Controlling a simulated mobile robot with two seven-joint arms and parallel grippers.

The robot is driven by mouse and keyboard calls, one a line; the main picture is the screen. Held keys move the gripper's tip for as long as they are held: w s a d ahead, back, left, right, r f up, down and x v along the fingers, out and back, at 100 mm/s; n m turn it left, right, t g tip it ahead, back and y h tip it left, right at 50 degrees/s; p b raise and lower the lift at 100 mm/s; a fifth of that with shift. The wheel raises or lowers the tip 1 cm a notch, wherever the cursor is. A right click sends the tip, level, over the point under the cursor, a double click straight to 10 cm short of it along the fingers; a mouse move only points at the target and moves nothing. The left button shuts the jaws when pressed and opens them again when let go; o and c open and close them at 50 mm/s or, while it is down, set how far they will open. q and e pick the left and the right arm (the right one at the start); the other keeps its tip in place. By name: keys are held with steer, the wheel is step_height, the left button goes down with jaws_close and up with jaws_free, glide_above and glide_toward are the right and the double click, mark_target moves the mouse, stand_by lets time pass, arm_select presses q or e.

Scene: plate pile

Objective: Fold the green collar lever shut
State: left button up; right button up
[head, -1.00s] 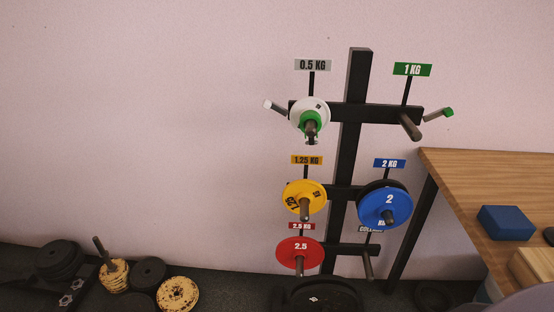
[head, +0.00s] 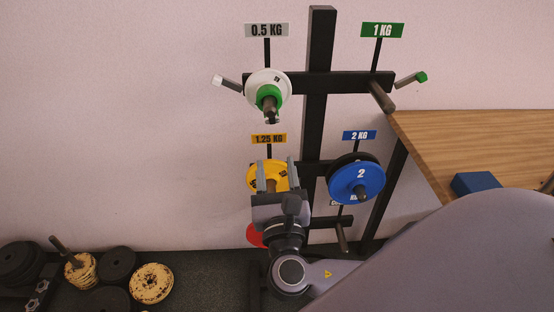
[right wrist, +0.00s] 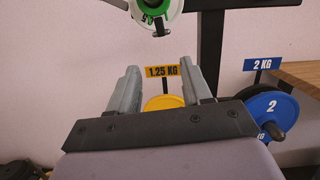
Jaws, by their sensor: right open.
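A green collar (head: 268,97) sits around the 0.5 kg peg, in front of a white plate (head: 257,84). A dark end hangs below the collar; I cannot tell the lever's exact position. The collar also shows at the top of the right wrist view (right wrist: 153,7), partly cut off. My right gripper (head: 277,170) is open and empty, fingers pointing up, below the collar and in front of the yellow 1.25 kg plate (head: 253,174). It also shows in the right wrist view (right wrist: 162,78), apart from the collar. My left gripper is not in view.
The black rack (head: 318,60) carries a blue 2 kg plate (head: 346,186) at right and a partly hidden red plate (head: 254,236). Arms with white (head: 218,80) and green (head: 421,77) tips stick out at the top. A wooden table (head: 470,140) stands at right.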

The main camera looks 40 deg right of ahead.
mark_target(273, 123)
steer(key=shift+h, duration=0.3)
steer(key=shift+r+x, duration=0.15)
steer(key=shift+x, duration=1.4)
steer(key=shift+r+x, duration=0.2)
steer(key=shift+x, duration=1.3)
steer(key=shift+r+x, duration=0.15)
steer(key=shift+x, duration=1.4)
steer(key=shift+s, duration=0.15)
steer(key=c, duration=0.5)
